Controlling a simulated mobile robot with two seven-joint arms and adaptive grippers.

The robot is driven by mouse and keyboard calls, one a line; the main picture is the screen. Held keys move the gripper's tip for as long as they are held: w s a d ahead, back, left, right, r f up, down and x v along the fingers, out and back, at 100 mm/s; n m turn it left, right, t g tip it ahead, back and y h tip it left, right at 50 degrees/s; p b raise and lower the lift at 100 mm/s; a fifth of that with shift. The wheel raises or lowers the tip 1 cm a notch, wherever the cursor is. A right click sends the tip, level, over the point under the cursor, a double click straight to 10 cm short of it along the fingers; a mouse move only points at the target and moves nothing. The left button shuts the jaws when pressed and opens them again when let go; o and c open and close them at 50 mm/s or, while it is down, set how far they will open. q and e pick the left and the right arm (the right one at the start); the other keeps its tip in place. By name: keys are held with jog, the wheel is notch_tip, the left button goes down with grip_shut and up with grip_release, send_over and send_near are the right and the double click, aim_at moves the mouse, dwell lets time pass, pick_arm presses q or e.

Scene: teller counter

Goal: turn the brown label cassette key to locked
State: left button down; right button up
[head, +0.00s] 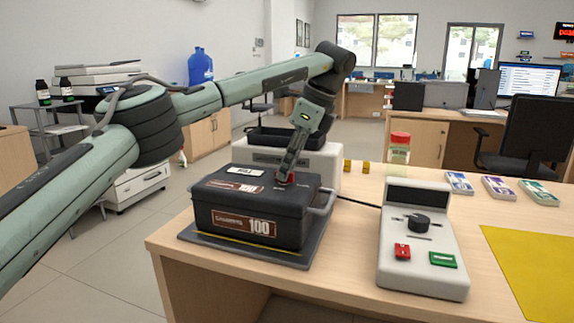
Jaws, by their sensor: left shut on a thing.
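The cassette (225,218) is a dark box with a brown label (245,222) reading 100 on its front. It lies flat on a grey mat (215,243) near the counter's left end. My left gripper (287,178) reaches down from above to the back right part of the cassette's lid. It is shut on the key there, of which only a small red part shows between and beside the fingers. The key's angle and any lock marks are too small to tell. My right gripper is not in view.
A grey device (425,265) with a black knob, a red and a green button stands right of the cassette. A white machine with a black tray (330,160) is behind. Banknote bundles (498,188) and a yellow mat (535,265) lie at the right.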

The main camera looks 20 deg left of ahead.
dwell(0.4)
pick_arm(q)
jog(key=c, duration=1.6)
grip_release()
jog(key=v, duration=1.2)
